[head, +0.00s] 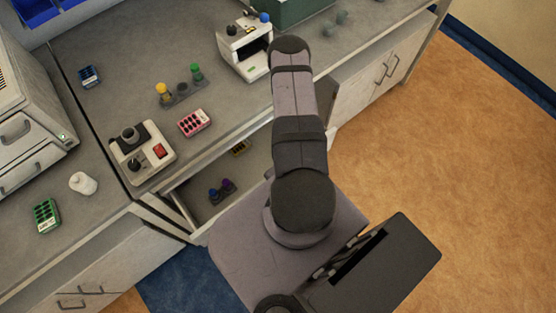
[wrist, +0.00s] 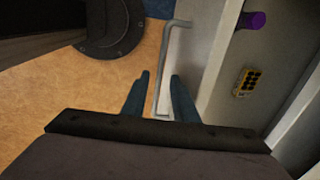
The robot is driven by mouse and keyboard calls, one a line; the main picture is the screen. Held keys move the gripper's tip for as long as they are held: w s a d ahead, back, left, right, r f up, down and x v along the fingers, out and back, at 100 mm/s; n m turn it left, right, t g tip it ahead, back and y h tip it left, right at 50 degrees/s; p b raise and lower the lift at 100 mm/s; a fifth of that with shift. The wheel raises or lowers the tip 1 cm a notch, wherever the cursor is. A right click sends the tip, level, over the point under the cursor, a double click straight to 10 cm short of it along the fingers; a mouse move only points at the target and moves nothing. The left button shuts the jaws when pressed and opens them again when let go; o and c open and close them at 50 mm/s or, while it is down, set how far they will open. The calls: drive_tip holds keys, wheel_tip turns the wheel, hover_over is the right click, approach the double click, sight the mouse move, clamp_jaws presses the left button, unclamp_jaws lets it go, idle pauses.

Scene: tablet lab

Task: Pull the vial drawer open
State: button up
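The vial drawer (head: 236,174) stands open below the counter in the head view, with its inside showing. Blue and purple vials and a yellow rack lie in it. In the wrist view its pale front (wrist: 214,45) is at the right of the bar handle (wrist: 169,55). My gripper (wrist: 160,78) is open, with the handle between its two fingers and gaps visible beside the bar. Contact with the bar cannot be told. In the head view my arm hides the gripper and handle.
The counter (head: 105,55) above holds a white device with a knob (head: 142,152), a pink rack (head: 195,123), a white machine (head: 245,48) and a green rack (head: 46,216). Closed cabinets (head: 365,88) stand at right. The orange floor (head: 450,150) on the right is clear.

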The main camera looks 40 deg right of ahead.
wheel_tip(320, 180, up, 7)
drive_tip(key=s+p, duration=0.1)
drive_tip(key=p, duration=0.4)
drive_tip(key=shift+s+p, duration=0.15)
drive_tip(key=shift+p, duration=0.2)
wheel_tip(320, 180, down, 7)
drive_tip(key=w+d+b, duration=0.1)
drive_tip(key=d+b, duration=0.1)
drive_tip(key=b, duration=0.4)
drive_tip(key=shift+w+d+f, duration=0.15)
drive_tip(key=shift+f, duration=0.05)
idle(0.4)
clamp_jaws()
idle(1.3)
